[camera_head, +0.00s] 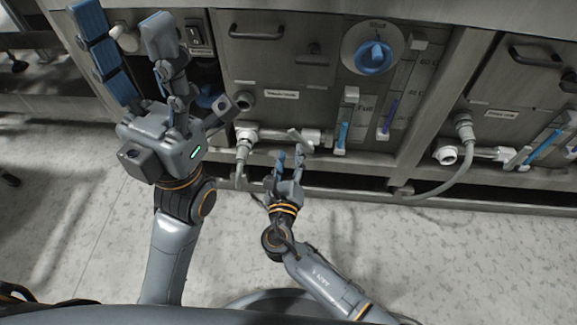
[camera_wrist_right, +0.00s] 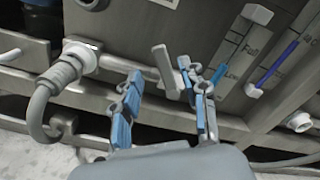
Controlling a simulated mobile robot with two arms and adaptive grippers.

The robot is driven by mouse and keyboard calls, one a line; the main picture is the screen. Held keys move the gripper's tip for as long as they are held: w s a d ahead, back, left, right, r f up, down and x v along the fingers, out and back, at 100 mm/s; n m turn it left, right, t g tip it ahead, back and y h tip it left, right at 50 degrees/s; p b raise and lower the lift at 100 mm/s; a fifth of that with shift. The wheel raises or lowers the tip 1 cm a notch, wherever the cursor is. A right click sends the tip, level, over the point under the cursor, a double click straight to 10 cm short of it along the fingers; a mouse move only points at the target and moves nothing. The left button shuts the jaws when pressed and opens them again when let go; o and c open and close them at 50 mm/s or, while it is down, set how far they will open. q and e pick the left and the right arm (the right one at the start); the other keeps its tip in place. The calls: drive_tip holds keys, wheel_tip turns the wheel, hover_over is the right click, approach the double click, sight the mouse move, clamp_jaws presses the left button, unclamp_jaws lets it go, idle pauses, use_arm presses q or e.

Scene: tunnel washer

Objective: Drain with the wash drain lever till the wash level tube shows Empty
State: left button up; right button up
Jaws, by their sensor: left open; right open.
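In the right wrist view the lever (camera_wrist_right: 164,72) shows between my fingertips, with no clear contact. My right gripper (camera_head: 289,160) is open just below it. The nearer level tube (camera_head: 343,132) holds blue liquid in its lower part, its top below the "Full" mark. In the wrist view the "Full" and "Low" scale (camera_wrist_right: 250,42) shows, with the tube's lower part partly behind a finger. My left gripper (camera_head: 135,58) is open and empty, raised at left.
A second tube (camera_head: 390,115) with purple liquid stands to the right. A blue knob (camera_head: 374,57) sits above on a round dial. A grey hose (camera_head: 465,150) and another white pipe (camera_head: 475,153) are further right. The floor (camera_head: 440,250) in front is clear.

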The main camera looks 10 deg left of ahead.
drive_tip(key=s, duration=0.3)
drive_tip(key=shift+s, duration=0.3)
drive_tip(key=shift+c, duration=0.3)
